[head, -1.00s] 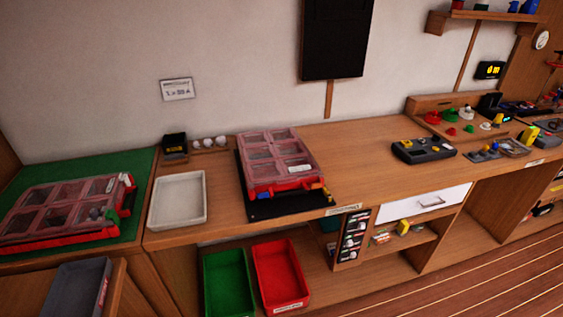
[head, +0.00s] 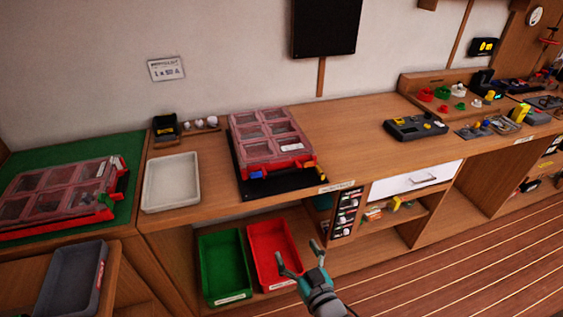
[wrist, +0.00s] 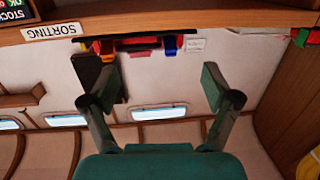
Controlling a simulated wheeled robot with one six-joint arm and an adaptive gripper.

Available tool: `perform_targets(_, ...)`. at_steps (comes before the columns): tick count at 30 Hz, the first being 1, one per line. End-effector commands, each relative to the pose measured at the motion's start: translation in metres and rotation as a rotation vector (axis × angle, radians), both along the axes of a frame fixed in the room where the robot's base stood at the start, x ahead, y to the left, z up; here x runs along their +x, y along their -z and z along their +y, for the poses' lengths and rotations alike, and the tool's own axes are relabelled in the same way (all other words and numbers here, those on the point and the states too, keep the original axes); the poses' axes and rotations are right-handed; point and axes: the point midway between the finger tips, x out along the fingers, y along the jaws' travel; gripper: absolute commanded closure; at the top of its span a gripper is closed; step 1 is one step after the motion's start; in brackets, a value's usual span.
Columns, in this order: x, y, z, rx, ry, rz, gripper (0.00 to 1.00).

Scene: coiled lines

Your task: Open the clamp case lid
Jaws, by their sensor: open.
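A red case (head: 265,150) with a clear, divided lid stands on a black mat (head: 290,183) on the bench; its lid is shut. A blue and a yellow latch show on its front edge. A second, similar red case (head: 65,195) lies shut on a green mat at the left. I cannot tell which is the clamp case. My gripper (head: 298,252) is open and empty, in front of the bench and below its top, apart from both cases. In the wrist view, the red case front with a blue latch (wrist: 171,46) shows upside down beyond the open gripper (wrist: 160,80).
A white tray (head: 171,182) stands between the cases. Green (head: 224,265) and red (head: 273,255) bins sit on the lower shelf near my gripper. A grey bin (head: 72,280) is at lower left. The bench top right of the middle case is clear up to a dark device (head: 415,128).

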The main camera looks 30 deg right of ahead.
Motion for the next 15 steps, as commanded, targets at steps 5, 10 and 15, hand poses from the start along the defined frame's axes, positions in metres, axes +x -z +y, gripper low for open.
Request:
perform_targets(5,0.06,-0.034,-0.03,-0.008,0.039,-0.041,0.12)
perform_targets(10,0.104,-0.065,-0.057,-0.015,0.069,-0.067,0.12)
perform_targets(15,0.128,-0.087,-0.073,-0.018,0.087,-0.08,0.12)
